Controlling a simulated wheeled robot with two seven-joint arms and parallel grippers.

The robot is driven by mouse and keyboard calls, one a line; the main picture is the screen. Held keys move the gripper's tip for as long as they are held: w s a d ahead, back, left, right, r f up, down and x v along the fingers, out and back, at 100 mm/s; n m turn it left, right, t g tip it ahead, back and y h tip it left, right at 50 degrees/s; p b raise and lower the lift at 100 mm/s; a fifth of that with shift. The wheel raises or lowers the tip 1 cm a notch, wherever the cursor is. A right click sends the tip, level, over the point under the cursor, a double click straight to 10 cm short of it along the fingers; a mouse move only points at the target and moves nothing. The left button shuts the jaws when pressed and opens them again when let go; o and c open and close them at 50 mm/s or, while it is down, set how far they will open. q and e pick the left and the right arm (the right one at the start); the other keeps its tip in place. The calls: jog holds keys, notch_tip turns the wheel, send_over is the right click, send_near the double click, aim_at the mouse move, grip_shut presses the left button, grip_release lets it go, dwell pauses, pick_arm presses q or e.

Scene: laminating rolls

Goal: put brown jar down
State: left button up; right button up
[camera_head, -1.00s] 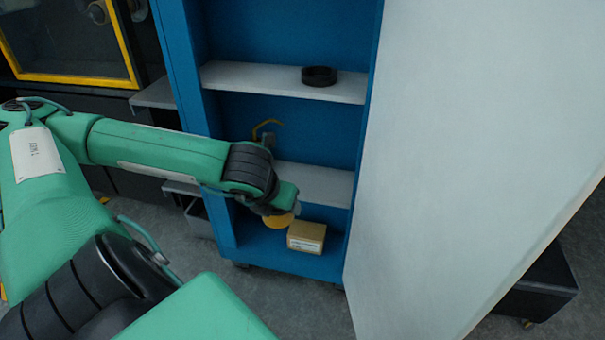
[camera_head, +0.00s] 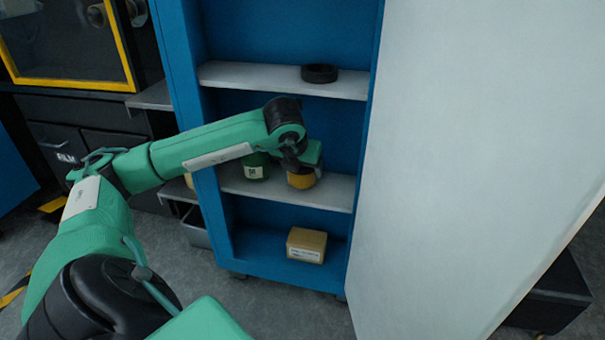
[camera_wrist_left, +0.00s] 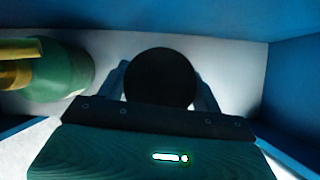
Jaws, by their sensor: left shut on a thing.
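The brown jar (camera_head: 301,180) shows below my left gripper (camera_head: 306,160) at the middle shelf (camera_head: 334,190) of the blue cabinet. In the left wrist view its dark round top (camera_wrist_left: 160,78) sits between the two fingers of my left gripper (camera_wrist_left: 163,88), which is shut on it. The jar looks upright. I cannot tell whether its base touches the shelf. My right gripper is not in view.
A green bottle (camera_head: 257,168) with a yellow trigger stands left of the jar; it also shows in the left wrist view (camera_wrist_left: 66,72). A black ring (camera_head: 320,73) lies on the upper shelf. A cardboard box (camera_head: 307,244) is at the bottom. A white door panel (camera_head: 470,150) stands at right.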

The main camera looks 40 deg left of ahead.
pick_arm(q)
jog(key=shift+w+a+f+b, duration=0.1)
jog(key=shift+w+f+b, duration=0.15)
jog(key=shift+f+b, duration=0.3)
jog(key=shift+s+f, duration=0.1)
jog(key=shift+f, duration=0.15)
jog(key=shift+r, duration=0.1)
jog(key=o, duration=1.1)
jog(key=shift+o, duration=0.2)
